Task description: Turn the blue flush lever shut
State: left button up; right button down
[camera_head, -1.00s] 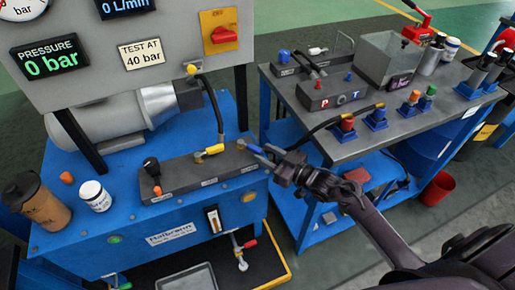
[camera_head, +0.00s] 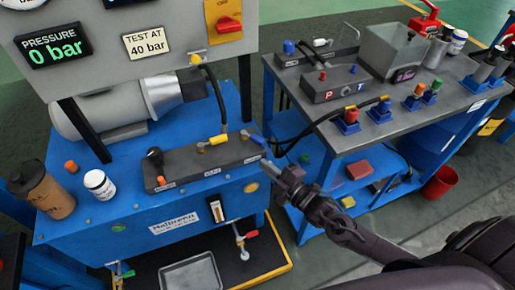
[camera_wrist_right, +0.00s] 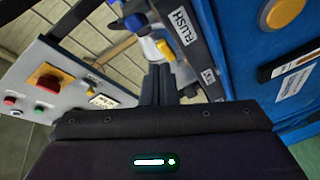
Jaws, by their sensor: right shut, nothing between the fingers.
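The blue flush lever (camera_head: 258,140) sits at the right end of the dark valve block (camera_head: 185,168) on the blue test bench. In the wrist view, the blue lever part (camera_wrist_right: 135,21) is beside the FLUSH label (camera_wrist_right: 182,27). My right gripper (camera_head: 269,165) is just below and right of the lever in the head view. Its jaws (camera_wrist_right: 157,82) are shut and empty, pointing toward the valve block. Whether they touch the lever cannot be told. My left gripper is not in view.
A yellow lever (camera_head: 217,140) and a black knob (camera_head: 154,155) share the block. A hose (camera_head: 216,100) runs down behind it. A brown cup (camera_head: 45,192) and white jar (camera_head: 99,184) stand at left. A second bench (camera_head: 375,143) with fittings stands at right.

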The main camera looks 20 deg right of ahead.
aim_at(257, 150)
jog(key=s+a+n+h, duration=0.1)
jog(key=s+n, duration=0.3)
jog(key=s, duration=0.1)
jog(key=shift+t, duration=0.4)
jog(key=x, duration=1)
jog(key=shift+w+d+r, duration=0.1)
jog(key=shift+w+r, duration=0.05)
jog(key=shift+w, duration=0.25)
jog(key=shift+w+d, duration=0.25)
jog(key=shift+d, duration=0.35)
jog(key=shift+w+d, duration=0.3)
jog(key=shift+d, duration=0.3)
jog(key=shift+w+d, duration=0.25)
jog(key=shift+d, duration=0.3)
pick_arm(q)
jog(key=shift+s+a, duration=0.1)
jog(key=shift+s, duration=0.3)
pick_arm(e)
jog(key=shift+n, duration=0.3)
